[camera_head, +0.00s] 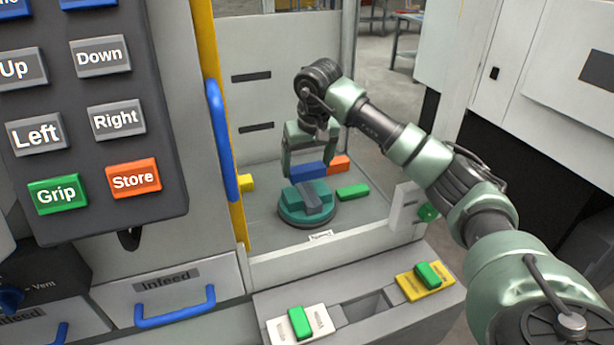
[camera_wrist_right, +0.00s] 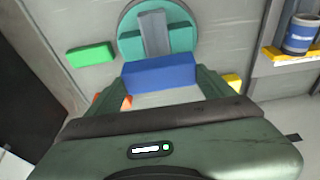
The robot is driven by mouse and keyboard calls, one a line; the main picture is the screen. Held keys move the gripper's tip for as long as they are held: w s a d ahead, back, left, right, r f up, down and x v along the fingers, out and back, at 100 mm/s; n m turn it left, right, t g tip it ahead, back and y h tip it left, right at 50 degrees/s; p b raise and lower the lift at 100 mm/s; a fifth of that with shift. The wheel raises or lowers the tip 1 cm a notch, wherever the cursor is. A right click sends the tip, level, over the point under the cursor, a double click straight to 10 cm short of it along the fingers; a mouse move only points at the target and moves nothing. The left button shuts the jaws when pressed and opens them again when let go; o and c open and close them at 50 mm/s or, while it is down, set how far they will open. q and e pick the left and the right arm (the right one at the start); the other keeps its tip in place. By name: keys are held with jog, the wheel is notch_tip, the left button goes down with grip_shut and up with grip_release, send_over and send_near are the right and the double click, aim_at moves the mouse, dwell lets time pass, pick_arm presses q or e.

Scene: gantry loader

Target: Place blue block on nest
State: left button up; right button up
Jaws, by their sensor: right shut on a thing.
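A blue block (camera_head: 308,170) is held between the fingers of my right gripper (camera_head: 304,166), which is shut on it. In the right wrist view, the blue block (camera_wrist_right: 160,74) lies across between the two fingers. The nest is a round teal fixture (camera_head: 306,214) with a raised grey bar on top; it also shows in the right wrist view (camera_wrist_right: 184,41). In the head view the block appears over the nest's far side; whether it touches the nest I cannot tell. My left gripper is not in view.
A green block (camera_head: 353,191) lies right of the nest, an orange block (camera_head: 339,163) behind it, a yellow block (camera_head: 246,183) to the left. A button panel (camera_head: 95,120) and blue-handled door edge (camera_head: 222,140) stand left. Green switches (camera_head: 428,275) sit in front.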

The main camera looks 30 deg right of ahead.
aim_at(307, 178)
jog(key=shift+f, duration=2.05)
jog(key=o, duration=1.3)
jog(key=shift+f, duration=0.15)
jog(key=v, duration=1.2)
